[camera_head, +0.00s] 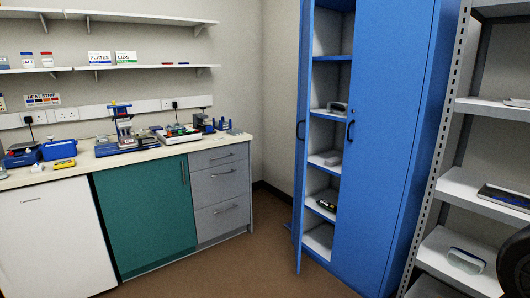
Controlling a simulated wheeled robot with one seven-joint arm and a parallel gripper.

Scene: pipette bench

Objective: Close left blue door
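The tall blue cabinet (430,120) stands right of centre. My gripper is not in view.
A bench (130,158) with lab devices, a teal door (145,215) and grey drawers (220,190) stands at the left. A metal shelf rack (435,170) stands close on the right. Brown floor (255,265) is clear before the cabinet. A dark rounded shape (516,265) shows at the lower right edge.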

